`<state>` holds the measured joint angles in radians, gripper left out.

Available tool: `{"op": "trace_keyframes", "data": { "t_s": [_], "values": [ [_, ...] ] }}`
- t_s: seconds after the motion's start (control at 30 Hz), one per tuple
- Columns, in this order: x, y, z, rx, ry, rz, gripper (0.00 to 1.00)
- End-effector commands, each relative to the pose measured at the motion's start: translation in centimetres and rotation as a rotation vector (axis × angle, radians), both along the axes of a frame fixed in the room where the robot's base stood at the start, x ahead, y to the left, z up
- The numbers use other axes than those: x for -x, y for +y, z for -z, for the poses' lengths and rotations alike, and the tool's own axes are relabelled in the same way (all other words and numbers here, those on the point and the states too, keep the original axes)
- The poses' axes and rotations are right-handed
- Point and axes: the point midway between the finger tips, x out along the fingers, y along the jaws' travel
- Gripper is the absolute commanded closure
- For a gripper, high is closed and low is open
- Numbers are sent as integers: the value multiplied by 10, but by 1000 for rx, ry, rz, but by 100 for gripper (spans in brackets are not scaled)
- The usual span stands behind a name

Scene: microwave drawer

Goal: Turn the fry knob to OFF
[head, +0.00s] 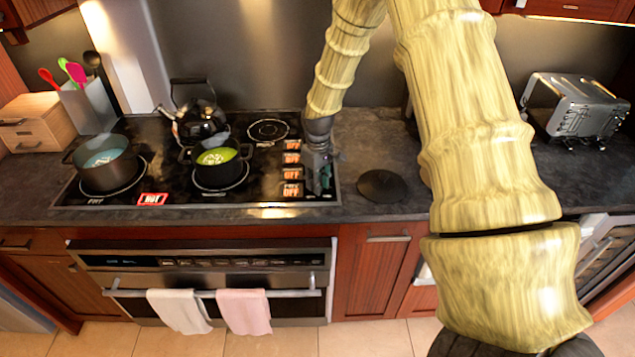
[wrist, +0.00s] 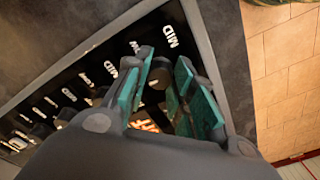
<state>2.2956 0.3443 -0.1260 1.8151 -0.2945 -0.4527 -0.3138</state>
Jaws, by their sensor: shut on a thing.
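My gripper (head: 318,182) points down at the right end of the black cooktop (head: 255,205), by the front of the knob row. In the wrist view my gripper (wrist: 164,85) has its teal pads on both sides of a dark knob (wrist: 153,97) and is shut on it. This appears to be the fry knob, the one nearest the front edge. The arm and fingers hide it in the head view. The front orange display (head: 292,189) beside it seems to read OFF. A red HOT sign (head: 152,199) is lit near the front left burner.
A pot with blue contents (head: 103,177), a pot with green contents (head: 216,172) and a kettle (head: 200,122) stand on the cooktop. A dark round disc (head: 382,186) lies right of my gripper. A toaster (head: 575,105) stands far right. Other knobs (wrist: 68,115) line up beyond.

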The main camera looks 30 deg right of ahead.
Motion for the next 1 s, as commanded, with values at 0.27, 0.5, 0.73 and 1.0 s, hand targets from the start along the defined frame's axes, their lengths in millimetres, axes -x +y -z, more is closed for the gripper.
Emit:
{"op": "trace_keyframes", "data": {
  "t_s": [0.27, 0.5, 0.73, 1.0],
  "values": [
    [3, -2, 1, 1, 6, -14, 99],
    [3, -2, 1, 1, 6, -14, 72],
    [1, -1, 1, 1, 4, -14, 53],
    [0, 0, -3, 1, 1, -14, 53]
  ]
}}
